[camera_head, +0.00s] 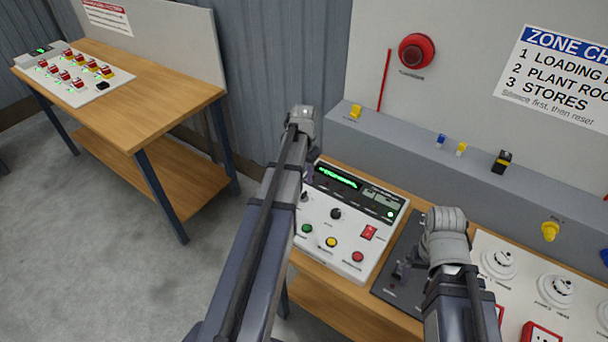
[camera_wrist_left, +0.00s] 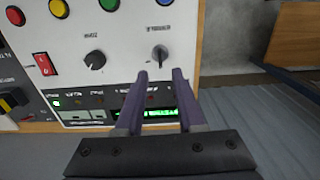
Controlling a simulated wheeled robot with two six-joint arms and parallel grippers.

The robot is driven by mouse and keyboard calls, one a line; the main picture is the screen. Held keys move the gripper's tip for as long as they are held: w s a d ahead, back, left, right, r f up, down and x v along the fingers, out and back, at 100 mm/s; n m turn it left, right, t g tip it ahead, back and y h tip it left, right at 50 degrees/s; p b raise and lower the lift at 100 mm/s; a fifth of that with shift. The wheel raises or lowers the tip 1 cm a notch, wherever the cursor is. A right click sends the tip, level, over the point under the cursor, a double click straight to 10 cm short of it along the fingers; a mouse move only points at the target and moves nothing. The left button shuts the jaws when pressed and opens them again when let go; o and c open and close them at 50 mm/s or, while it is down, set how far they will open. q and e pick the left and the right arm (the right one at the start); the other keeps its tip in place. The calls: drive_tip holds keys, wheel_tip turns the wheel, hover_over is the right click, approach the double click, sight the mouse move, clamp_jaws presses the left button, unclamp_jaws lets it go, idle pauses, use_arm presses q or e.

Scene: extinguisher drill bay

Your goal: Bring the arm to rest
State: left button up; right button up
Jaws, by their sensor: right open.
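My left arm crosses the middle of the head view, its wrist above the far left corner of the white control panel (camera_head: 352,215). My left gripper (camera_wrist_left: 160,76) shows in the left wrist view, open and empty. I see no contact with the knob. In the head view its fingers are mostly hidden by the arm. My right gripper (camera_head: 402,270) is at the lower right, over a dark plate (camera_head: 385,288) beside the panel. It is open, its fingers partly hidden.
The panel carries a red rocker switch (camera_head: 369,232) and coloured buttons. White round detectors (camera_head: 498,262) stand on the right. A grey ledge (camera_head: 400,145) with small tags runs behind. Another wooden table (camera_head: 165,88) holds a switch board (camera_head: 72,75). Open floor lies left.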

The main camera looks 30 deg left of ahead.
idle(0.4)
use_arm(q)
drive_tip(key=shift+m, duration=0.8)
drive_tip(key=s+d+f+b, duration=0.1)
drive_tip(key=s+d, duration=0.1)
drive_tip(key=d, duration=0.3)
drive_tip(key=s+d, duration=0.2)
drive_tip(key=d, duration=0.4)
drive_tip(key=s+d+f+b, duration=0.1)
drive_tip(key=s+d, duration=0.1)
drive_tip(key=d, duration=0.4)
drive_tip(key=shift+d+f+b, duration=0.15)
drive_tip(key=shift+f+b, duration=0.15)
drive_tip(key=s+d+f+m+y+b, duration=0.1)
drive_tip(key=s+d+f+b, duration=0.1)
drive_tip(key=s+d, duration=0.8)
drive_tip(key=d, duration=0.3)
drive_tip(key=shift+s, duration=0.35)
